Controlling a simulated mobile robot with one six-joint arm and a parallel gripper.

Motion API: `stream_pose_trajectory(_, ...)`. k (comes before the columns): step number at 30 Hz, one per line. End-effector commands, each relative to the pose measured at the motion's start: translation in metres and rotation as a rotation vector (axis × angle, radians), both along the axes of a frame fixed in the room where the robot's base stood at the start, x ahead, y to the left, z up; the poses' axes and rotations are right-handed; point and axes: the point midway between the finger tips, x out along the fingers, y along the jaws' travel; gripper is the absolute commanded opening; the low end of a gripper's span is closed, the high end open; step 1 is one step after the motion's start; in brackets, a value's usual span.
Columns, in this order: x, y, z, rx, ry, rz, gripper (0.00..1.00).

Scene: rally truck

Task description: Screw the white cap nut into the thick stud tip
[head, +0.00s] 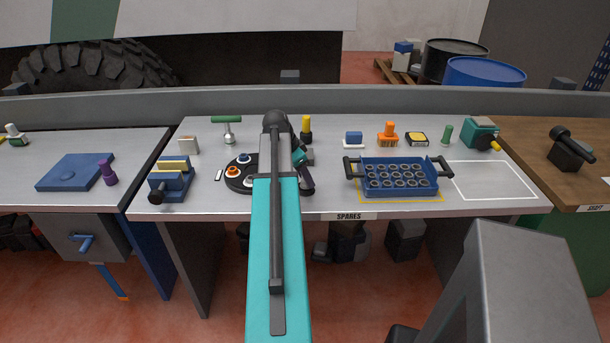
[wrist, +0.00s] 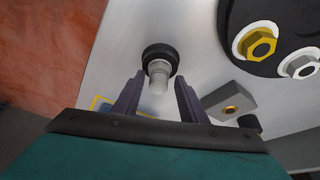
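My gripper (wrist: 159,84) points down at the bench in the wrist view, its two dark fingers apart. Between them is an upright stud-like piece (wrist: 158,70) with a black round collar, a grey middle and a pale tip toward the camera. Small gaps show on both sides of it, so I see no grip. A white-ringed nut with a grey hex (wrist: 300,66) sits on the black round plate (wrist: 278,17); I cannot tell whether it is the white cap nut. In the head view my gripper (head: 305,180) is just right of that plate, and the stud is not clearly visible.
A yellow nut (wrist: 258,43) is on the plate, and a grey block with a brass-coloured hole (wrist: 230,106) lies nearby. A blue tray (head: 400,190) of round sockets stands to the right. A blue vise-like fixture (head: 172,182) stands left. The white-outlined area (head: 495,180) is clear.

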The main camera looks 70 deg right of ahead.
Motion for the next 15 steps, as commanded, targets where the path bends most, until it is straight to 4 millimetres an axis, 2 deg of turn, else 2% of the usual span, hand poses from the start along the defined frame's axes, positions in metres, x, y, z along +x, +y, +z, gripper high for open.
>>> stream_pose_trajectory(8, -0.0004, 0.0003, 0.0001, 0.0, 0.0, 0.015, 0.38)
stream_pose_trajectory(15, -0.0005, 0.001, 0.0002, 0.0, 0.0, 0.126, 0.38)
